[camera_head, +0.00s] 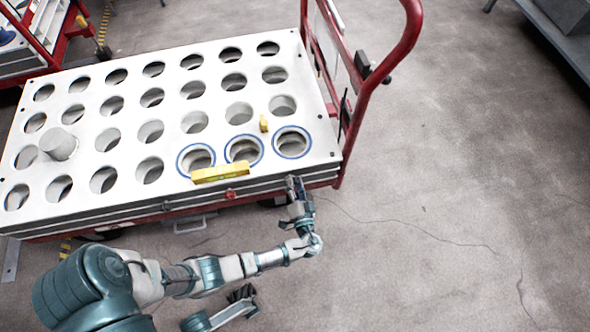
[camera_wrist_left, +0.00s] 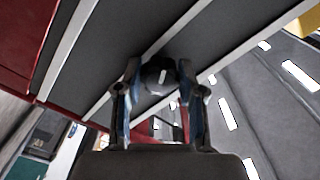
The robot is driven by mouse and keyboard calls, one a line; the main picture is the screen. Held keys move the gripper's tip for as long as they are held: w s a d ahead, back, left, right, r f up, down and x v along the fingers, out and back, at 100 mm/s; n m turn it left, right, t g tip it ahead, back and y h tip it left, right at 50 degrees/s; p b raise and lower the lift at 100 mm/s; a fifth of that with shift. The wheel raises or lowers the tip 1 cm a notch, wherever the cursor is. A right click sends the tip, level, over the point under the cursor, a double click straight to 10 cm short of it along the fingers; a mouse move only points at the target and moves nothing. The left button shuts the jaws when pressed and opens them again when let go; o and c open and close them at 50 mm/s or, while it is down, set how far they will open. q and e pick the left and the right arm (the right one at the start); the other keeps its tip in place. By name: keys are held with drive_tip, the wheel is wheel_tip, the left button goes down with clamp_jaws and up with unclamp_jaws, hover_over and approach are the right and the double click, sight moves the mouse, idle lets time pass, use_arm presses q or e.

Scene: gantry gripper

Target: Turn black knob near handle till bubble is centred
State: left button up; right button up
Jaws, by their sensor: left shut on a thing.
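My left arm reaches in from the lower left of the head view. Its gripper (camera_head: 295,187) is at the cart's front edge, near the corner by the red handle (camera_head: 412,25). In the left wrist view, the two fingers of this gripper (camera_wrist_left: 155,92) are shut on a round black knob (camera_wrist_left: 158,73) under the cart top. The knob is hidden in the head view. A yellow spirit level (camera_head: 220,173) lies along the front edge of the cart top, left of the gripper. Its bubble is too small to make out.
The white cart top (camera_head: 215,105) has rows of round holes, several with blue rings. A small yellow piece (camera_head: 263,123) and a grey cylinder (camera_head: 58,144) stand on it. Another red cart (camera_head: 45,35) is at the upper left. The concrete floor at right is clear.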

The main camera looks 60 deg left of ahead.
use_arm(q)
drive_tip(key=shift+s+f+n, duration=0.25)
drive_tip(key=shift+f+n, duration=0.15)
drive_tip(key=shift+f, duration=0.05)
drive_tip(key=shift+d, duration=0.1)
drive_tip(key=o, duration=1.1)
drive_tip(key=shift+o, duration=0.2)
drive_tip(key=shift+w+r, duration=0.15)
drive_tip(key=shift+r, duration=0.1)
drive_tip(key=v, duration=1.2)
